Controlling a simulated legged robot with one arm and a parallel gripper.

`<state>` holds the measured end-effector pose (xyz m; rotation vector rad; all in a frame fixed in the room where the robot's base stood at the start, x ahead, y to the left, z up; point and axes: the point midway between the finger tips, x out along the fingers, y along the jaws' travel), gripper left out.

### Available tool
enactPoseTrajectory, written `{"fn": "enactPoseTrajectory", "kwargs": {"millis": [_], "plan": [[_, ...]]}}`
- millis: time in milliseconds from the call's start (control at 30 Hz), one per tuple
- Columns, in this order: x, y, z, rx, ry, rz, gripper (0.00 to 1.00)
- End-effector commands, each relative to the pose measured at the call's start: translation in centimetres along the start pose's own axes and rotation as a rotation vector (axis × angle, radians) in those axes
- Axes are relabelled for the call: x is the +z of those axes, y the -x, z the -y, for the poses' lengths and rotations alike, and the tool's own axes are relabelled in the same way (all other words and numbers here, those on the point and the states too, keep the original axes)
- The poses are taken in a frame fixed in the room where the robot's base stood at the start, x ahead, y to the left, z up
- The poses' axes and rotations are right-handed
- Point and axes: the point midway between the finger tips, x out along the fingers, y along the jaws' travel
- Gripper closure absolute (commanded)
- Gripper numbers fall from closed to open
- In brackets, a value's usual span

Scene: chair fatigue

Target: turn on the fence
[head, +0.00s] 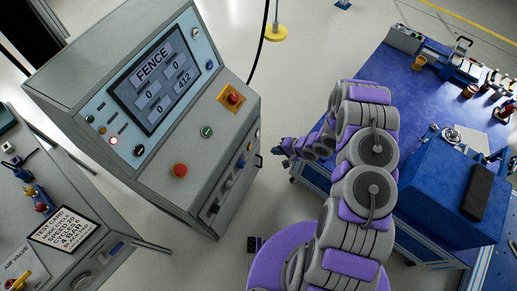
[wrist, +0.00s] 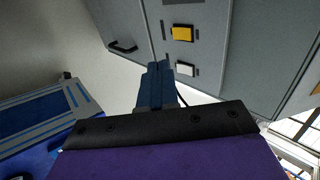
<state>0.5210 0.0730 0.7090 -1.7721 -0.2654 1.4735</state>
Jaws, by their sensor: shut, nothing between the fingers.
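The grey control cabinet (head: 130,110) stands at the left in the head view. Its screen (head: 155,80) reads "FENCE" with zeros and 412. The sloped panel has a red button on a yellow base (head: 233,98), a green button (head: 207,131) and a red button (head: 180,170). A lower face carries small coloured controls, including a blue one (head: 241,163). My gripper (head: 287,147) is right of the cabinet, apart from it. In the wrist view my gripper (wrist: 157,72) is shut and empty, pointing towards a grey face with a yellow button (wrist: 182,33) and a white button (wrist: 185,70).
A blue workbench (head: 400,80) with a blue box (head: 450,195) stands at the right. Another grey console (head: 40,230) with a test card (head: 64,229) is at the lower left. A black handle (wrist: 123,47) shows in the wrist view. Floor is clear between cabinet and bench.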

Motion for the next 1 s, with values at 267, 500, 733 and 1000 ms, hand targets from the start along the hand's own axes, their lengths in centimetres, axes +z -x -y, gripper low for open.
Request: {"fn": "enactPoseTrajectory", "kwargs": {"millis": [267,500,733,1000], "plan": [[0.0,-3.6,-0.2,-0.002,0.0,0.002,1.0],[0.2,-8.7,0.0,0.001,0.005,0.001,1.0],[0.1,-11.7,1.2,0.0,0.003,0.001,1.0],[-0.1,-12.8,2.4,-0.002,-0.001,0.0,1.0]]}}
